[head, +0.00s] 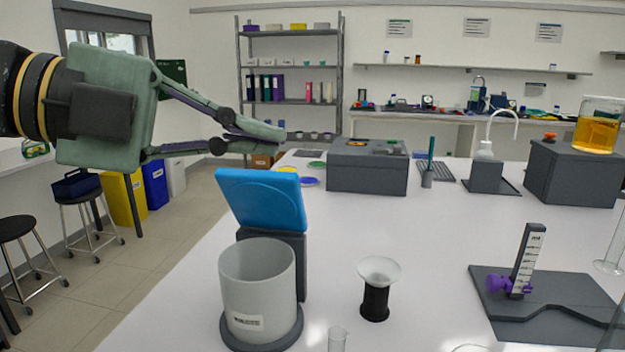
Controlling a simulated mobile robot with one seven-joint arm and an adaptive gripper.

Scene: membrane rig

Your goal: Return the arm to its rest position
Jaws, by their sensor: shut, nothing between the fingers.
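My gripper (279,136) is at the upper left in the head view, at the end of my arm, which enters from the left edge. Its fingers point right and their tips are together, with nothing between them. In the picture it is above the blue lid (262,198) and touches nothing that I can see.
A grey labelled bin (257,284) stands below the blue lid at the table's front left. A black stand with a white funnel (377,288) is right of it. Dark grey boxes (367,172) (572,175) stand farther back. The white table's (425,225) middle is clear.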

